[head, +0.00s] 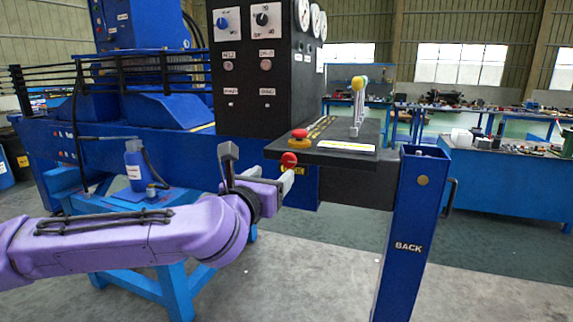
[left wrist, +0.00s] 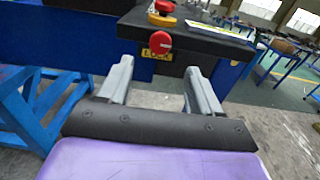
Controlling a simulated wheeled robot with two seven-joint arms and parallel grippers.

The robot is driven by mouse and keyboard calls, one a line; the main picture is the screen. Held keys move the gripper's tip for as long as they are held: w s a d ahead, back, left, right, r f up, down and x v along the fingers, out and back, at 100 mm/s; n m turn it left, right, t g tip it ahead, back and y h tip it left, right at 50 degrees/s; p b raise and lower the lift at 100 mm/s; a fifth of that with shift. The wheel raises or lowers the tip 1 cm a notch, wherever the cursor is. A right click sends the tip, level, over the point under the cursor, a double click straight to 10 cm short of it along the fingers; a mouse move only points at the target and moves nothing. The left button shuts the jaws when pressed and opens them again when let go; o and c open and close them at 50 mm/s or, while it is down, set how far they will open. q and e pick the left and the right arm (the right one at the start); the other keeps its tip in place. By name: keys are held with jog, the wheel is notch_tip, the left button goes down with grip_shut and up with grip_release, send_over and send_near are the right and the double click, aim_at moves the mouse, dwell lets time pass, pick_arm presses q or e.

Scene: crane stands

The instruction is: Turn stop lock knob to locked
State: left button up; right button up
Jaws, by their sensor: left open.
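The stop lock knob is a round red knob (head: 289,159) on the front edge of the black control panel (head: 345,158). In the left wrist view the red knob (left wrist: 160,42) sits above a yellow LOCK label (left wrist: 157,55). The way the knob is turned is not clear. My left gripper (head: 259,168) is open and empty, just in front of the knob. In the left wrist view its fingertips (left wrist: 159,68) point at the knob, which shows between and beyond them; I see no contact. My right gripper is not in view.
A red button on a yellow base (head: 299,135) stands on the panel just behind the knob. A lever with a yellow top (head: 358,100) rises farther back. A blue post marked BACK (head: 410,220) stands at the right. A blue bottle (head: 137,165) is at the left.

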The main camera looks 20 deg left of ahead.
aim_at(288, 160)
pick_arm(q)
jog(key=w+p, duration=0.1)
jog(key=w, duration=0.3)
jog(key=w+p, duration=0.1)
jog(key=w, duration=0.4)
jog(key=shift+w+d+r+p, duration=0.15)
jog(key=shift+w+d+p, duration=0.05)
jog(key=shift+w+p, duration=0.15)
jog(key=shift+s, duration=0.15)
jog(key=c, duration=1)
